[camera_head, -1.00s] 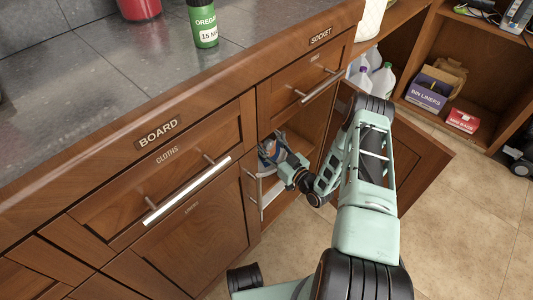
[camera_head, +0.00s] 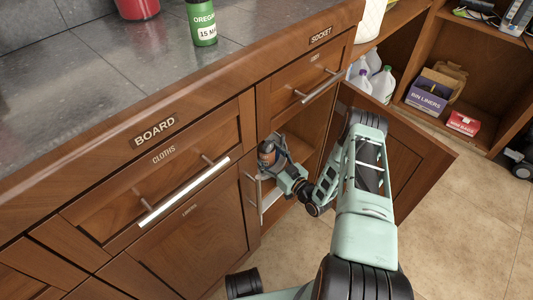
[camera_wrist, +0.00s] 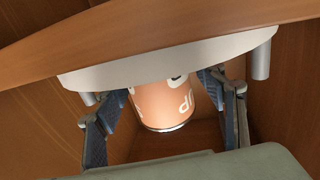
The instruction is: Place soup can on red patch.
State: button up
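The soup can (camera_head: 267,154) is an orange-brown cylinder with a dark end, at the open cabinet under the socket drawer. My gripper (camera_head: 272,152) has its fingers on either side of it. I cannot tell whether the can rests on anything. No red patch is recognisable.
The open cabinet door (camera_head: 408,160) stands right of my arm. Drawer handles (camera_head: 185,192) stick out at the left. The counter (camera_head: 90,85) above holds a green oregano jar (camera_head: 202,22) and a red container (camera_head: 137,6).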

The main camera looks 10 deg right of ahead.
jog(key=shift+r, duration=0.25)
jog(key=p+v, duration=0.3)
jog(key=v, duration=0.9)
jog(key=shift+p, duration=0.3)
